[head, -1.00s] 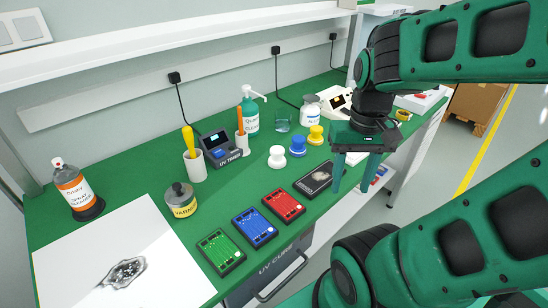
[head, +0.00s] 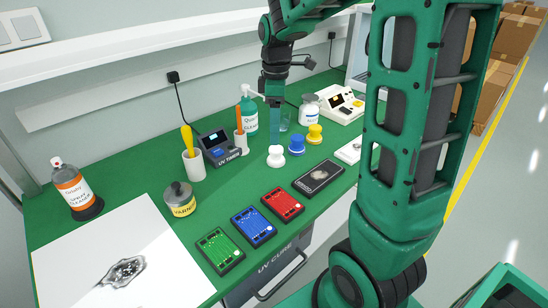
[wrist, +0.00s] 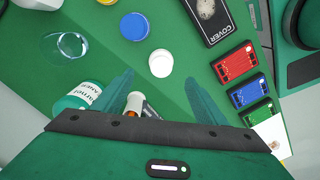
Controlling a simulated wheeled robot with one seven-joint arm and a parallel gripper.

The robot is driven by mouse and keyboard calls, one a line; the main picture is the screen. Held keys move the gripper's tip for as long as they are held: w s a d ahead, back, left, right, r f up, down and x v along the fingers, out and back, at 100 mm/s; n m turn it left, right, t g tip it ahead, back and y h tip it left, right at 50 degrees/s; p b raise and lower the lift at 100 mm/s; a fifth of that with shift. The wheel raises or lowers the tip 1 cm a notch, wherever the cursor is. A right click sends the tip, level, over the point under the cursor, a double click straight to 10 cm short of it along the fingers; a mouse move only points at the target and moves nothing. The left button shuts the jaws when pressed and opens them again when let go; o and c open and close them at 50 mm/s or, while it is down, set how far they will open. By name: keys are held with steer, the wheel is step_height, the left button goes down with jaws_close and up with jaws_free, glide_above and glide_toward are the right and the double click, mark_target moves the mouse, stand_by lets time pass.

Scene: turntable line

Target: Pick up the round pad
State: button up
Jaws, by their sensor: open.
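Three round knob-shaped pieces stand in a row on the green bench: a white one (head: 276,156), a blue one (head: 296,145) and a yellow one (head: 315,134). Which is the round pad, I cannot tell for sure. In the wrist view the white piece (wrist: 161,63), blue piece (wrist: 134,27) and yellow piece (wrist: 107,2) show from above as discs. My gripper (head: 275,140) is open and empty, pointing down near the white piece. In the wrist view the white piece lies just beyond the gap between my fingertips (wrist: 159,84). No contact shows.
In front lie a black COVER box (head: 319,176) and red (head: 283,204), blue (head: 254,226) and green (head: 220,250) boards.

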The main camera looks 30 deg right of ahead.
mark_target(276, 148)
step_height(276, 148, down, 10)
steer(key=shift+s, duration=0.1)
steer(key=shift+d, duration=0.1)
steer(key=c, duration=1.1)
